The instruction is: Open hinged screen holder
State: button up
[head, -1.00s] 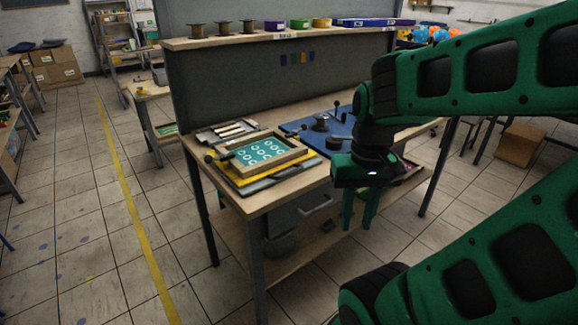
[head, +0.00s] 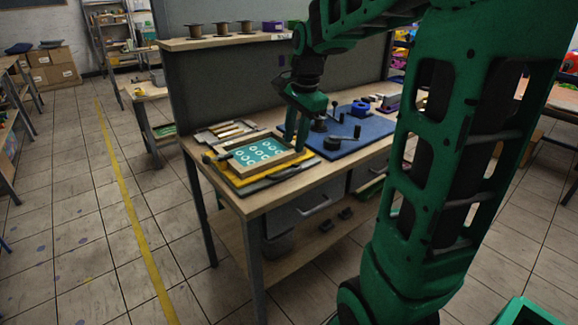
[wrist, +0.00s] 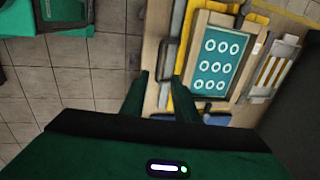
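The hinged screen holder (head: 291,158) is a wooden frame around a teal screen with white rings. It lies flat over a yellow board on the workbench; in the wrist view it is right of centre (wrist: 241,75). My gripper (head: 297,145) points down by the holder's right-hand side in the head view, above the bench. In the wrist view its two green fingers (wrist: 160,92) are apart with nothing held between them. The holder lies ahead and to the right of the fingers there. Whether a finger touches the frame cannot be told.
A blue mat (head: 350,146) with dark tools lies right of the holder. A tray with light strips (head: 226,130) sits behind it. A grey partition (head: 225,85) with a shelf of spools rises behind the bench.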

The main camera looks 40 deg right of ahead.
aim_at(290, 173)
jog(key=f, duration=0.3)
jog(key=w+f, duration=0.1)
jog(key=f, duration=0.6)
jog(key=shift+w, duration=0.4)
